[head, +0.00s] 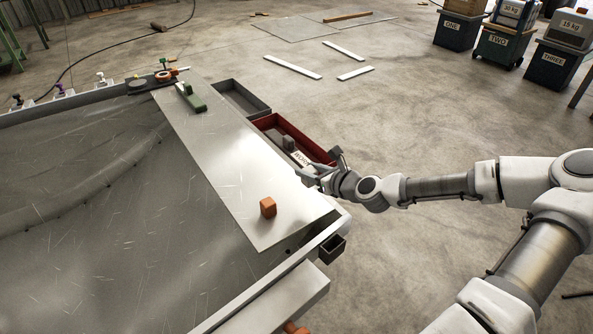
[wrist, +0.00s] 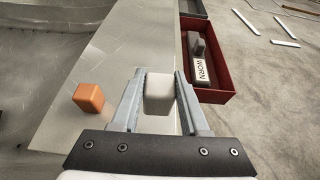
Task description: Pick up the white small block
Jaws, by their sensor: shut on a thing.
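The white small block (wrist: 159,95) is between the two fingers of my gripper (wrist: 159,100) in the wrist view. The gripper is shut on it. In the head view my gripper (head: 318,177) is at the right edge of the metal sheet, near the red tray. The block cannot be made out clearly there. From these views I cannot tell how high the block is above the sheet.
An orange block (head: 267,207) sits on the metal sheet (head: 225,150), left of my gripper. A grey tray (head: 240,98) and a green tool (head: 190,97) are farther back. Labelled bins (head: 497,45) stand far right.

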